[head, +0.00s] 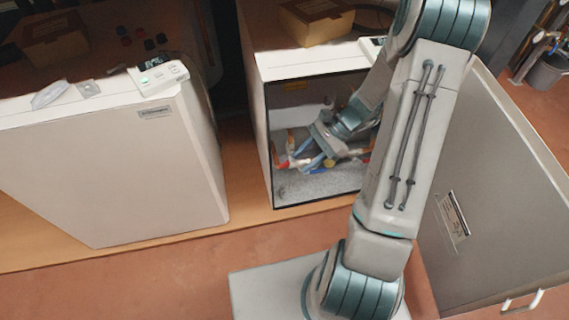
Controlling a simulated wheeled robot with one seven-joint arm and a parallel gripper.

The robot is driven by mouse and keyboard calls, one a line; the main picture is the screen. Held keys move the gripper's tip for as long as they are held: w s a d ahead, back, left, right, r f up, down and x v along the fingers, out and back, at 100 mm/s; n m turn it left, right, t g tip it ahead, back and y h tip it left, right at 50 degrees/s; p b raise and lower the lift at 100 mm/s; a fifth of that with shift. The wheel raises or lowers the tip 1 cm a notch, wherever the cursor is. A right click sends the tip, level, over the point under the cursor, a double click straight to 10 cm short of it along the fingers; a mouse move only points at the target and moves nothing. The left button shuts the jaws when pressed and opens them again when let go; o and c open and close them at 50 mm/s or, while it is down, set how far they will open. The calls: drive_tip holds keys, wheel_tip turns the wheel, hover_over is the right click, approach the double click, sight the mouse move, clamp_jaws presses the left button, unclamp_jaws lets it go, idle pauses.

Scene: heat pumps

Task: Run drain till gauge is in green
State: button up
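An open heat pump cabinet (262,150) stands at the centre, its front door (500,215) swung out to the right. Inside are pipes with red and blue parts (283,162) and a small round yellow part (329,163). I cannot tell whether that part is a gauge, and no dial reading is legible. My gripper (309,160) is inside the cabinet, pointing down among the pipes by the blue part. It is too small and overlapped to tell whether it is open or touching a valve. My arm hides the cabinet's right side and most of its control panel (372,46).
A closed heat pump (110,170) stands at the left, with a control panel (160,76) and clear objects (50,94) on top. Cardboard boxes (312,20) lie behind. A grey bucket (545,75) is at the far right. Free floor (120,290) shows at front left.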

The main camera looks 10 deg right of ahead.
drive_tip(key=w+d+f+m+t+y+b, duration=0.1)
drive_tip(key=w+d+f+m+t+y, duration=0.15)
drive_tip(key=f+m, duration=0.3)
drive_tip(key=w+d+f+m+t+y, duration=0.1)
drive_tip(key=w+f+m+t+y, duration=0.2)
drive_tip(key=f, duration=0.4)
drive_tip(key=m+t+h, duration=0.2)
drive_tip(key=m+t, duration=0.6)
drive_tip(key=m, duration=0.4)
approach(285, 165)
drive_tip(key=b+x, duration=0.1)
drive_tip(key=x, duration=0.2)
drive_tip(key=b+x, duration=0.1)
drive_tip(key=x, duration=0.3)
drive_tip(key=b+x, duration=0.1)
drive_tip(key=x, duration=0.2)
drive_tip(key=shift+w+f, duration=0.35)
clamp_jaws()
